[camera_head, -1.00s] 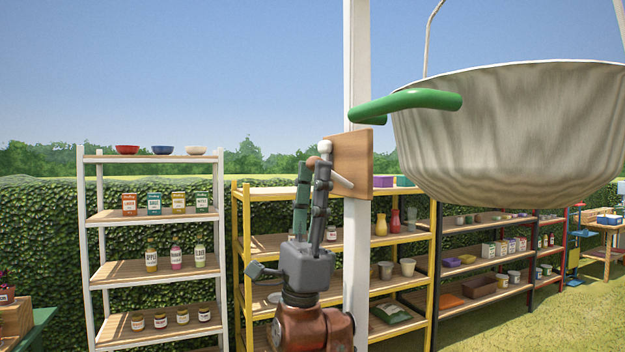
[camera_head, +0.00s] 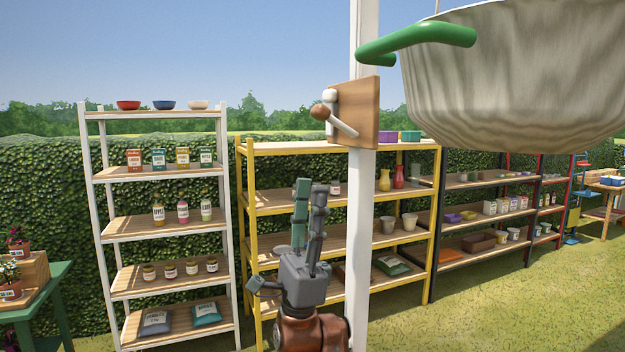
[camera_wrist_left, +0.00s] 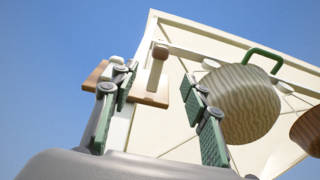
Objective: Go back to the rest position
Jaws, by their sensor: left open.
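My left gripper (camera_head: 311,188) points upward in the head view, in front of the yellow shelf and below the wooden board on the post. In the left wrist view its fingers (camera_wrist_left: 158,105) stand apart with nothing between them. A wooden board (camera_head: 358,108) on the white post (camera_head: 362,220) carries a white lever with a brown knob (camera_head: 319,112). The gripper is apart from the lever. My right gripper is not in view.
A white shelf (camera_head: 165,225) and a yellow shelf (camera_head: 290,150) hold jars and pots. Grass lies open at the lower right. A green table (camera_head: 45,300) stands at the left edge.

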